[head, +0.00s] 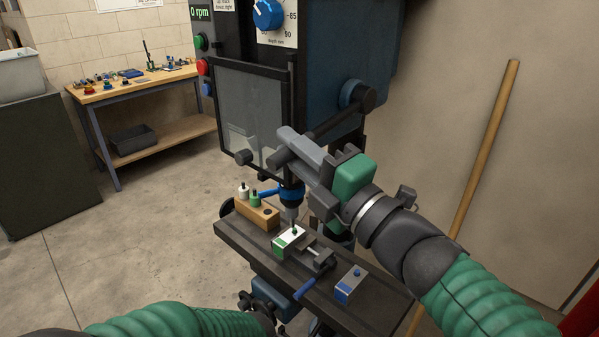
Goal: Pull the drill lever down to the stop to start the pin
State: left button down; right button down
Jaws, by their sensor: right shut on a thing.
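The drill press (330,65) stands in the middle with a dark blue head. A black lever bar (328,123) runs from the hub (357,95) down and left. My right gripper (296,150) is shut on the lever's outer part, which its grey fingers partly hide. Under the head, a blue-collared chuck (291,192) points down above a white-and-green block (289,243). A small green pin (294,230) stands upright in that block. I cannot tell whether the chuck touches the pin. My left arm enters at the bottom; its dark end (263,312) is low, and its fingers are not clear.
The dark drill table (365,313) also bears a wooden holder (258,215) with white and green pieces, a vise (318,260) and a grey block with blue (349,284). A clear guard (245,110) hangs left. A wooden pole (485,150) leans at right. Floor at left is free.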

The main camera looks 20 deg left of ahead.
notch_tip(320, 180, down, 9)
jog(key=w+n+g+y+b, duration=0.1)
jog(key=w+n+g+b, duration=0.1)
jog(key=n+b, duration=0.4)
jog(key=shift+w+d+n+b, duration=0.3)
jog(key=shift+w+d+b, duration=0.05)
jog(key=shift+b, duration=1.55)
jog(key=c, duration=1.6)
grip_release()
jog(key=shift+d, duration=0.1)
jog(key=shift+o, duration=0.2)
jog(key=shift+w, duration=0.15)
jog(key=shift+d+r, duration=0.15)
